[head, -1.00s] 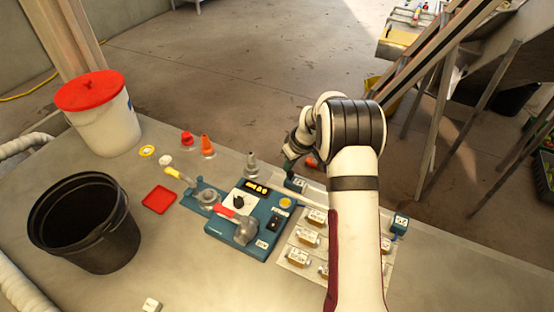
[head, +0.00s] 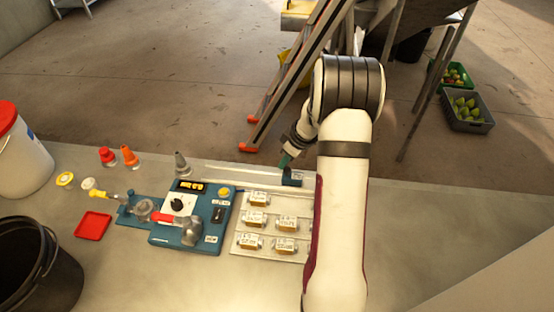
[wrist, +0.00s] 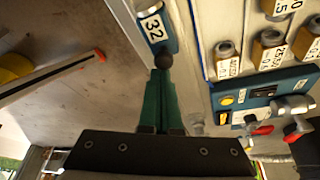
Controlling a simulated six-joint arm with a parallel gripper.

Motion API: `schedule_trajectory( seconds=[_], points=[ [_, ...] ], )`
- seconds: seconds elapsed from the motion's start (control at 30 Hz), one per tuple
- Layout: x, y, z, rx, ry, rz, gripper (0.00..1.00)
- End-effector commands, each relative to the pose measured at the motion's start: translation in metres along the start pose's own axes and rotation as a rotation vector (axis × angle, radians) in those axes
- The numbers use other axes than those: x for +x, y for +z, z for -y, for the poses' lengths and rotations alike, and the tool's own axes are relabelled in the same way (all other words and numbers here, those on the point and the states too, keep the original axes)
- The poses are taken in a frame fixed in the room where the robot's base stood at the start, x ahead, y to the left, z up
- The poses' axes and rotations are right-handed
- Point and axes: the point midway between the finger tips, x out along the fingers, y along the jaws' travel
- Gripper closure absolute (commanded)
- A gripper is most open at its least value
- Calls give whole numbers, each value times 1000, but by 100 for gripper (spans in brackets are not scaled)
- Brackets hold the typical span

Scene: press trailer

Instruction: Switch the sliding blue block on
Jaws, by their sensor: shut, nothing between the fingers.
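The blue block (head: 292,178), with a pale label, sits on a long pale rail (head: 225,171) behind the valve plate. In the wrist view the block (wrist: 152,22) shows a white label reading 32. My gripper (head: 284,162) is at the block's left side in the head view, fingers pointing down. In the wrist view the green fingers of my gripper (wrist: 163,80) are together with nothing between them. A dark round piece (wrist: 163,61) lies just past the fingertips, close to the block. Whether the fingers touch the block cannot be told. My arm hides the rail's right end.
A teal control panel (head: 163,238) with a dial and display stands left of a pale plate of several labelled valves (head: 262,229). Floor lies behind the rail.

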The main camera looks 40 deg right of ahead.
Motion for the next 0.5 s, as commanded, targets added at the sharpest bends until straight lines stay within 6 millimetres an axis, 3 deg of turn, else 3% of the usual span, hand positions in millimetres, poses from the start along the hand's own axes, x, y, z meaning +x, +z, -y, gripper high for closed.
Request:
schedule_trajectory(
  seconds=[0.37,0.5],
  points=[
    [0,-2,0,0,0,0,100],
    [4,-20,0,-4,0,0,100]
  ],
)
